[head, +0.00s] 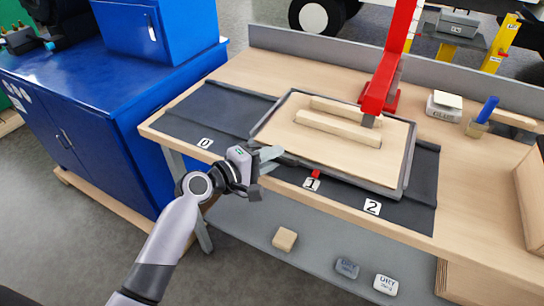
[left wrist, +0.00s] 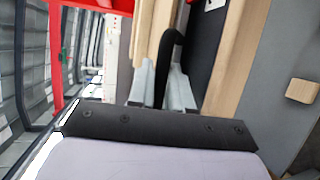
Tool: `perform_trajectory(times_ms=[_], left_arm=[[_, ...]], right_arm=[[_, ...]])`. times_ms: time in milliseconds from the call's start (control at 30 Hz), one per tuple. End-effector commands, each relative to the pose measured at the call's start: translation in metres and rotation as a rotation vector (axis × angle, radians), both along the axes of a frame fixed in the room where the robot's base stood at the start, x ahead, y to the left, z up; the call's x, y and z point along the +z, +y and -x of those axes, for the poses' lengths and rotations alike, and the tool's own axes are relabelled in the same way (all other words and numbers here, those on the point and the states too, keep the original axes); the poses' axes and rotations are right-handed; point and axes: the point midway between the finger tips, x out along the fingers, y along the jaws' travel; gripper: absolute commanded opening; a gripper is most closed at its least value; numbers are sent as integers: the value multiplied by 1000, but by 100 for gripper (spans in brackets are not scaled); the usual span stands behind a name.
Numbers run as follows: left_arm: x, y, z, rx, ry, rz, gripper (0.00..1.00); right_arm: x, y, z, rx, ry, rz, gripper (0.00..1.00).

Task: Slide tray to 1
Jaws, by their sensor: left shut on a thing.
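The tray (head: 408,172) is a grey-rimmed tray with a wooden floor and two pale wooden bars (head: 338,128) in it. It sits on a dark track (head: 425,195) with labels 0 (head: 205,143), 1 (head: 311,184) and 2 (head: 372,207) along its front. A small red marker (head: 316,173) at the tray's front edge is right beside label 1. My left gripper (head: 270,156) is at the tray's front left. In the left wrist view its fingers (left wrist: 162,90) are shut on a dark bar (left wrist: 168,55), apparently the tray's handle. My right gripper is not in view.
A red post (head: 385,75) with an arm stands over the tray's back part. A glue box (head: 444,106) and a blue-handled brush (head: 484,115) are at the right. A lower shelf (head: 320,240) holds small blocks. The track's left end is clear.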

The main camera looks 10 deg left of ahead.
Motion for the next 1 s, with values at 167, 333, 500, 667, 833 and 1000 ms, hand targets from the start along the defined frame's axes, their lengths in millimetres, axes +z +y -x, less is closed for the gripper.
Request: perform_trajectory(times_ms=[167, 333, 500, 667, 833, 1000], left_arm=[[-1, 1, 0, 2, 1, -2, 29], [-1, 0, 0, 2, 1, -1, 40], [0, 1, 0, 2, 1, -1, 40], [1, 8, 8, 2, 0, -2, 40], [5, 24, 25, 3, 1, -3, 40], [9, 39, 41, 3, 1, -2, 40]], right_arm=[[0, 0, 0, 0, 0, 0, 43], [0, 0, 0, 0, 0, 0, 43], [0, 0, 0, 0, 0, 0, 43], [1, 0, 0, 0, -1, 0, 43], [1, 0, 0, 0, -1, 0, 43], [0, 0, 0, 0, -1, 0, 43]])
